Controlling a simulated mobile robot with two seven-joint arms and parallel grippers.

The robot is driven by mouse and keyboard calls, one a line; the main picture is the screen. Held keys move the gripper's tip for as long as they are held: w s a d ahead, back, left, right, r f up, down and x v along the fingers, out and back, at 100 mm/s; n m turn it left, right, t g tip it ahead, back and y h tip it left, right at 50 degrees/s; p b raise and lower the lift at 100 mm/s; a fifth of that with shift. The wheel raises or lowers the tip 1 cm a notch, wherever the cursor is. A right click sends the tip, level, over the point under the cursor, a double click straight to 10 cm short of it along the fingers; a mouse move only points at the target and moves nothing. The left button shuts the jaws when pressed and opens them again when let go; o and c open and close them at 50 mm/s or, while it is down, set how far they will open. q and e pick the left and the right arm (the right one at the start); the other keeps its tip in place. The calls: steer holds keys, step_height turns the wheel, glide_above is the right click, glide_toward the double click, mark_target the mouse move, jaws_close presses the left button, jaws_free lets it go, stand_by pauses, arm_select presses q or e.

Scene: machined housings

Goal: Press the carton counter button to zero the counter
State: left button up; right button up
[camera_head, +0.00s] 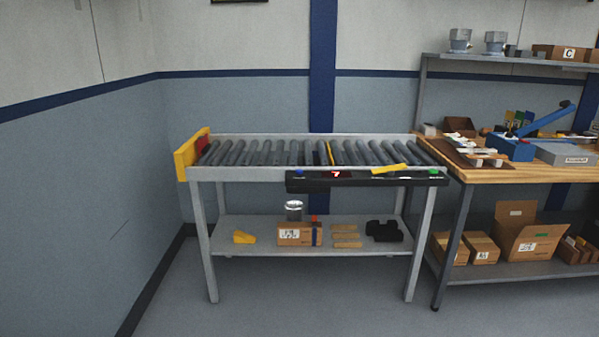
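The carton counter panel (368,183) is a long dark bar on the front rail of a roller conveyor (262,174). Its small display (337,174) glows red and appears to read 7. A blue button (299,172) sits left of the display, near the panel's left end. A green button (433,172) sits near the right end. Labels on the panel are too small to read, so I cannot tell from markings which button belongs to the counter. Neither of my grippers shows in the head view.
A yellow end stop (185,160) closes the conveyor's left end. A yellow strip (389,169) lies above the panel. A carton (295,235) and other items lie on the lower shelf. A wooden bench (560,172) adjoins on the right. Floor in front is clear.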

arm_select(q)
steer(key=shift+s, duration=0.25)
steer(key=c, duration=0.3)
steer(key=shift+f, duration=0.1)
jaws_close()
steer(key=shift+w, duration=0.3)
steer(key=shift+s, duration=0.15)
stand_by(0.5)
